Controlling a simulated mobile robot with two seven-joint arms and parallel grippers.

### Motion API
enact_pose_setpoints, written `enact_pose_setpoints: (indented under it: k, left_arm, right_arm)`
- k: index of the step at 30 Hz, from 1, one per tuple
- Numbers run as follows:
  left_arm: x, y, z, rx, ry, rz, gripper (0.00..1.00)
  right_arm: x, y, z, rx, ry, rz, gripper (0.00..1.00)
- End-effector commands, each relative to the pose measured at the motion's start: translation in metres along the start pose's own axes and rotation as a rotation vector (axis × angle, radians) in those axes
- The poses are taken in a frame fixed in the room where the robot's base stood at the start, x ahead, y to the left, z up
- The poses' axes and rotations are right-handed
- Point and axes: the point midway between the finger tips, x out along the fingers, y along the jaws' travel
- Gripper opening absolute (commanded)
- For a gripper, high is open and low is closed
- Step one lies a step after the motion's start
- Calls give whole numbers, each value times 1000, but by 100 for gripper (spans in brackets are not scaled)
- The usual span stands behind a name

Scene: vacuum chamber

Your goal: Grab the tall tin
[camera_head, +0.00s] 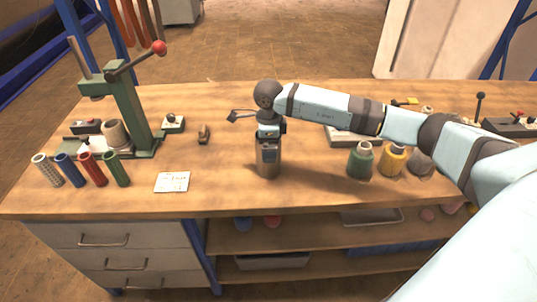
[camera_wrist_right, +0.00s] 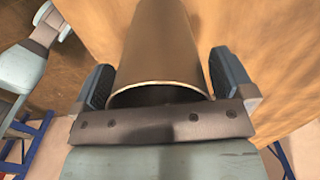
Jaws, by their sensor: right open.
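The tall tin (camera_wrist_right: 160,45) is a plain grey-brown open cylinder. In the right wrist view it lies between the two fingers of my right gripper (camera_wrist_right: 165,82), with its rim close to the palm. The fingers are open, one on each side of the tin, with a visible gap at least on the right. In the head view my right gripper (camera_head: 268,140) points down over the middle of the bench, and the lower part of the tin (camera_head: 267,171) shows beneath it, upright on the wood. My left gripper is not in view.
Left on the bench (camera_head: 225,190) are a green press (camera_head: 130,110), several coloured tubes (camera_head: 92,169) and a white card (camera_head: 173,182). Green (camera_head: 361,161) and yellow (camera_head: 392,160) spools stand to the right under my arm. The wood around the card is clear.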

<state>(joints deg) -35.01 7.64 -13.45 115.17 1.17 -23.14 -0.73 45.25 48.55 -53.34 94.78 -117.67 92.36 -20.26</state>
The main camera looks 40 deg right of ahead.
Motion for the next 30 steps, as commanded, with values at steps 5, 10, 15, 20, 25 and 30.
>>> enact_pose_setpoints:
  k: [5,10,15,20,25,30]
  left_arm:
    - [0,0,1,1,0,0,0]
    - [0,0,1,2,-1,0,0]
    - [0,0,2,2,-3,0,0]
    - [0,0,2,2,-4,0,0]
    - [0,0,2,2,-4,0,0]
    - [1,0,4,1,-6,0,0]
  right_arm:
    - [3,0,0,0,-1,-1,100]
    - [3,0,0,0,-1,-1,75]
    - [2,0,0,1,-2,-2,51]
    - [2,0,0,1,-2,-2,51]
    - [-4,-1,0,1,-3,-3,51]
    - [-23,-1,1,1,-4,-5,51]
